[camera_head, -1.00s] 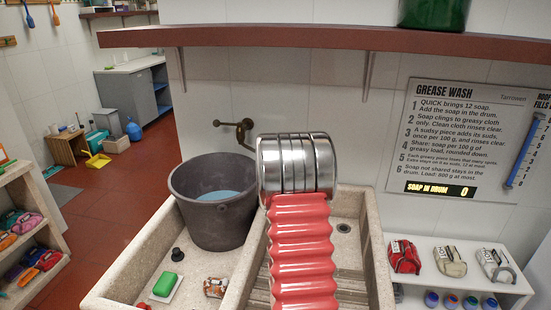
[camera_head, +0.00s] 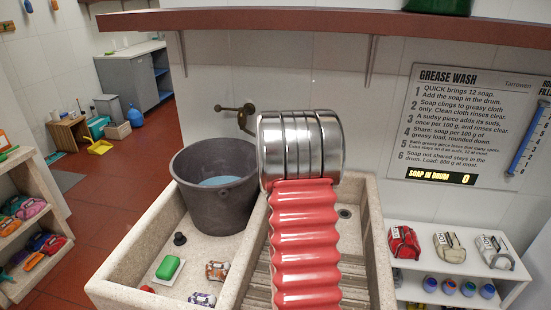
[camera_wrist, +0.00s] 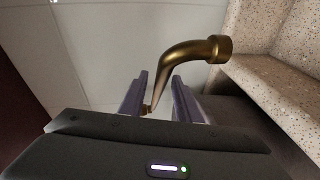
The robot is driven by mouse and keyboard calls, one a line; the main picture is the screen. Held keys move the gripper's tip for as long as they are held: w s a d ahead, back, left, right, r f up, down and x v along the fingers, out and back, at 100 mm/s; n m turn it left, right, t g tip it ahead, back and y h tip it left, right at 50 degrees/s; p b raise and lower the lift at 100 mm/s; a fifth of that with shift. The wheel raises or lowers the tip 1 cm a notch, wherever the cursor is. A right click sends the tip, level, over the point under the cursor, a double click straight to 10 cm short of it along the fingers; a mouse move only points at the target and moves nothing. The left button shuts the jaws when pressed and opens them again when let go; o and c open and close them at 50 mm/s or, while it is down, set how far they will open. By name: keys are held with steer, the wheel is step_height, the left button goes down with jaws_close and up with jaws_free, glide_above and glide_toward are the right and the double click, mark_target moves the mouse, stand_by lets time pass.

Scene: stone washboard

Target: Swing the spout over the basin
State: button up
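The brass spout (camera_head: 245,120) shows dark on the wall tap behind the grey bucket (camera_head: 213,200), which stands in the left basin of the stone sink (camera_head: 190,255). In the wrist view the brass spout (camera_wrist: 190,52) bends from a round collar at the right and narrows down into the gap between my two grey-purple fingers. My gripper (camera_wrist: 160,82) has its fingers apart, one on each side of the spout, and I see no clear contact. In the head view my gripper cannot be made out.
My silver and red arm covers part of the right basin. A green soap bar (camera_head: 168,268) and small patterned items lie in the left basin. A dark red shelf (camera_head: 300,22) runs above the tap. A sign (camera_head: 475,125) hangs at the right, above a white shelf unit (camera_head: 450,262).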

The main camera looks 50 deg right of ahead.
steer(key=v, duration=1)
steer(key=shift+a, duration=0.15)
steer(key=shift+w+f, duration=0.1)
